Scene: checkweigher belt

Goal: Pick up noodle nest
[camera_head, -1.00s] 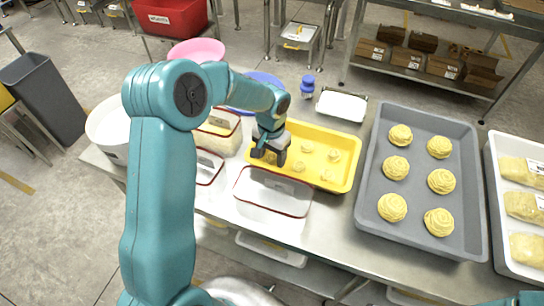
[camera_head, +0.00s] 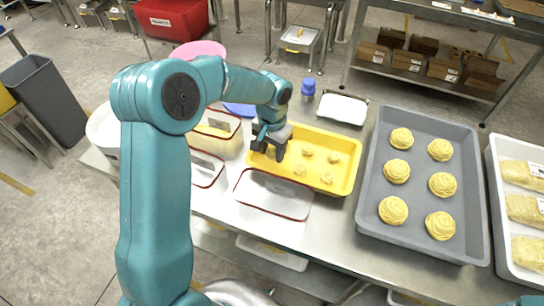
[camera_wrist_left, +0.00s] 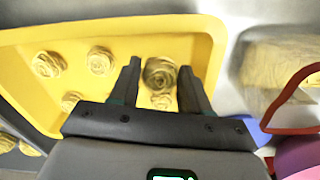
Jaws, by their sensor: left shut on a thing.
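My left gripper (camera_head: 267,154) is over the left part of the yellow tray (camera_head: 345,170). It is shut on a round, coiled noodle nest (camera_wrist_left: 160,73), which shows between the two fingers in the left wrist view. Several other small nests, such as one noodle nest (camera_head: 306,150), lie apart from the gripper on the yellow tray's floor. I cannot tell exactly how high the held nest is above the tray. My right gripper is out of view.
A grey tray (camera_head: 425,122) with several larger nests stands right of the yellow tray. A white tray (camera_head: 497,190) of packed noodles is at the far right. Red-rimmed clear containers (camera_head: 272,194) are in front and left. A blue-capped bottle (camera_head: 308,88) stands behind.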

